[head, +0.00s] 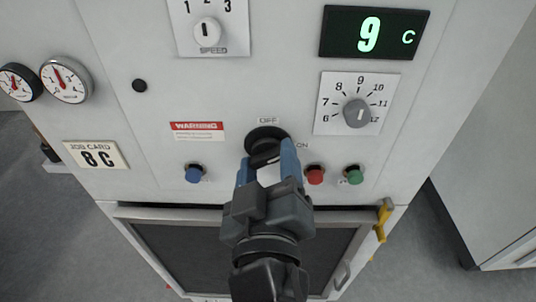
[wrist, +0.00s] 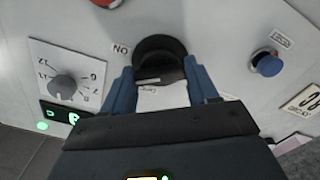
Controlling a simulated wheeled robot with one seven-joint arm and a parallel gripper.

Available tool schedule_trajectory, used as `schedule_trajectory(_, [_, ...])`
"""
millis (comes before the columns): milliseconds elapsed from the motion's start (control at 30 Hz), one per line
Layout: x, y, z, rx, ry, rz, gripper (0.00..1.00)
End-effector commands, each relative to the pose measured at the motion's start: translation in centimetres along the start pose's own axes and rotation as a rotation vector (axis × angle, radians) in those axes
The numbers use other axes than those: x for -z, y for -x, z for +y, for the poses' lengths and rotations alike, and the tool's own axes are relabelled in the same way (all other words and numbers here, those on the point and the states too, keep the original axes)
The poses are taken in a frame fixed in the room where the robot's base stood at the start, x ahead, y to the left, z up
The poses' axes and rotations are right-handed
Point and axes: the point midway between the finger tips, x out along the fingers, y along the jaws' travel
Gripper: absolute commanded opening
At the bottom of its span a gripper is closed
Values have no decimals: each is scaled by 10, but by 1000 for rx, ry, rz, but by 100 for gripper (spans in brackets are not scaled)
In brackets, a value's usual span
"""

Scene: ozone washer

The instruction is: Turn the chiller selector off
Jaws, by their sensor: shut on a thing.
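The chiller selector (head: 266,136) is a round black knob on the white panel, with OFF printed above it and ON to its right. My gripper (head: 271,160) reaches up from below and its blue fingers are shut on the selector's handle. In the wrist view, which is turned over, the black selector (wrist: 160,48) sits between the tips of my gripper (wrist: 162,78), one finger on each side. A white label with small text shows between the fingers. The handle is mostly hidden, so I cannot tell exactly which way it points.
Red (head: 315,174), green (head: 354,174) and blue (head: 194,173) buttons flank the selector. Above are a grey dial (head: 357,112), a green display (head: 373,33) reading 9 C and a speed knob (head: 207,32). A dark door (head: 180,245) with a yellow latch (head: 382,220) lies below.

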Motion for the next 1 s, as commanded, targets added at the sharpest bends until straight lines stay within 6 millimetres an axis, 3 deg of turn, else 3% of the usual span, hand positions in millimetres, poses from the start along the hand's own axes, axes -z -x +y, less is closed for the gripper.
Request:
schedule_trajectory(700, [4,0,2,0,674,2,28])
schedule_trajectory(1000, [3,0,1,0,887,3,28])
